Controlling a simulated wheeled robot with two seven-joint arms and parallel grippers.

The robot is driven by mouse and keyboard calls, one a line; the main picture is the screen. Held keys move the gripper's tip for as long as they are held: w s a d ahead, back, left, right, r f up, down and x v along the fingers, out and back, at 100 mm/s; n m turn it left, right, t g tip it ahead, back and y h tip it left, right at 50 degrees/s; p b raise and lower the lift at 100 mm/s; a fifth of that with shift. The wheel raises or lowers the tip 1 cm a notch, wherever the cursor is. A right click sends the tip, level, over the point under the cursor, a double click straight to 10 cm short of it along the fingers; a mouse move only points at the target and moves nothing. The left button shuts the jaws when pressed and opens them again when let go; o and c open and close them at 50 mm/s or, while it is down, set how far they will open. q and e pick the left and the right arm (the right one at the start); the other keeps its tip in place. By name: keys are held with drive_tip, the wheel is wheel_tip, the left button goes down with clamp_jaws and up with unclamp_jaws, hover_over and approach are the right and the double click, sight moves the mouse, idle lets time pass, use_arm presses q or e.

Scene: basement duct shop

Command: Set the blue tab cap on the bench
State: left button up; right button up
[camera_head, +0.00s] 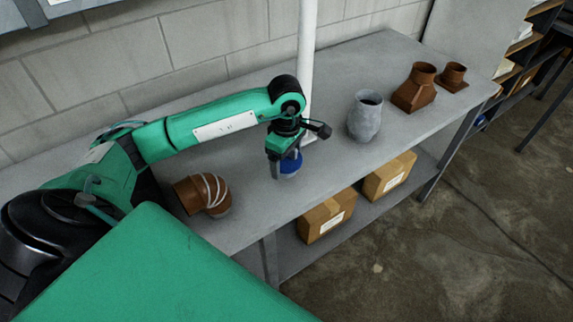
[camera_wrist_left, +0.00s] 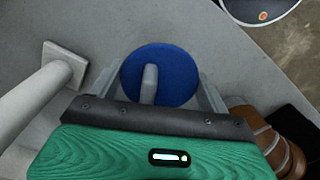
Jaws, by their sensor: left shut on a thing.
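The blue tab cap (camera_head: 291,166) is a round blue disc, low over or on the grey bench (camera_head: 240,216); I cannot tell whether it touches the bench. In the left wrist view the cap (camera_wrist_left: 177,72) shows face on, with a pale upright tab (camera_wrist_left: 149,82) in its middle. My left gripper (camera_head: 283,167) points down and is shut on the cap; its fingers also show on either side of the cap in the left wrist view (camera_wrist_left: 160,88). The gripper partly hides the cap in the head view. My right gripper is not in view.
A brown duct elbow (camera_head: 203,194) lies left of the gripper. A white pipe (camera_head: 307,60) stands behind it. A grey vase (camera_head: 365,115) and brown duct fittings (camera_head: 415,88) stand to the right. Boxes (camera_head: 327,215) sit on the shelf below. Bare bench lies between cap and vase.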

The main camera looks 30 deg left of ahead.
sight(286, 161)
use_arm(q)
wheel_tip(286, 161, down, 3)
drive_tip(key=shift+f+p, duration=0.15)
drive_tip(key=shift+p, duration=0.25)
drive_tip(key=shift+f, duration=0.15)
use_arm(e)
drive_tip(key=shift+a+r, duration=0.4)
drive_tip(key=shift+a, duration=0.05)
use_arm(q)
drive_tip(key=shift+f, duration=0.15)
drive_tip(key=o, duration=1)
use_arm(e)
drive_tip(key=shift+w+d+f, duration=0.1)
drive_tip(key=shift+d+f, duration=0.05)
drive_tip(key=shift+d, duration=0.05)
